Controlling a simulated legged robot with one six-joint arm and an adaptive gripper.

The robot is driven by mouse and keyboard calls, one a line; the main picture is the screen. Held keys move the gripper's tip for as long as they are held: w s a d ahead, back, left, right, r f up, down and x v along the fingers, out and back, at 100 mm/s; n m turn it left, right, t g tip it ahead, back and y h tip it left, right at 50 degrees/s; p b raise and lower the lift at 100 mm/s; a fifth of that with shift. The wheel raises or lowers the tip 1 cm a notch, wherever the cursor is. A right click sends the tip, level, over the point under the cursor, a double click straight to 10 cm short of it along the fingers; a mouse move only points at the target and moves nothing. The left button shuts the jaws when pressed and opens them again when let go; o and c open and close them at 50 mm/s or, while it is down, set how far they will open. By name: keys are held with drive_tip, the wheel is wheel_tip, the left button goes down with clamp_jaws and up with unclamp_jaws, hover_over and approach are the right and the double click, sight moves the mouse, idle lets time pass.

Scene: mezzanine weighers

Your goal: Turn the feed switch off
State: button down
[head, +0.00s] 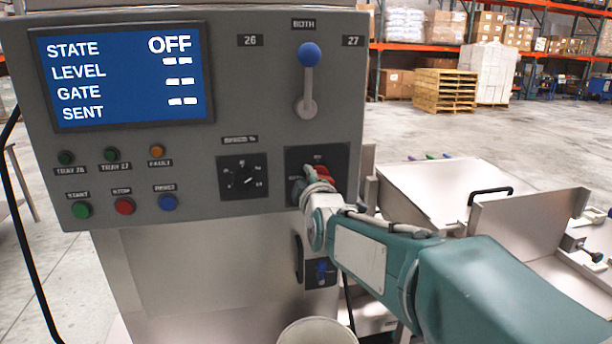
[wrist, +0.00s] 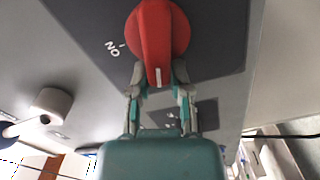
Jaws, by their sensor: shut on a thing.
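The feed switch is a red rotary knob (wrist: 153,30) on a dark plate (wrist: 222,35) in the wrist view. Its white pointer mark faces toward my gripper (wrist: 159,77). My gripper's fingers are shut on the handle of the knob, one on each side. An "ON" label sits to the left of the knob in the wrist view, away from the pointer. In the head view only a bit of the red knob (head: 319,172) shows beside my wrist and gripper (head: 308,186), which hide most of it. The panel screen (head: 122,75) reads STATE OFF.
The grey panel also carries a blue-tipped lever (head: 308,78) above the switch, a black dial (head: 243,177) to the left, and several push buttons further left. Steel trays (head: 438,190) stand at the right.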

drive_tip(key=shift+d+f+n, duration=0.1)
drive_tip(key=shift+f+n, duration=0.3)
drive_tip(key=shift+n, duration=0.4)
drive_tip(key=shift+d+f+n, duration=0.1)
drive_tip(key=shift+f+n, duration=0.3)
drive_tip(key=shift+n, duration=0.7)
drive_tip(key=c, duration=0.6)
unclamp_jaws()
drive_tip(key=shift+w, duration=0.15)
drive_tip(key=shift+o, duration=0.2)
drive_tip(key=shift+d, duration=0.2)
drive_tip(key=shift+r, duration=0.1)
drive_tip(key=shift+s+a, duration=0.1)
drive_tip(key=shift+s, duration=0.2)
drive_tip(key=v, duration=1.1)
drive_tip(key=shift+s, duration=0.2)
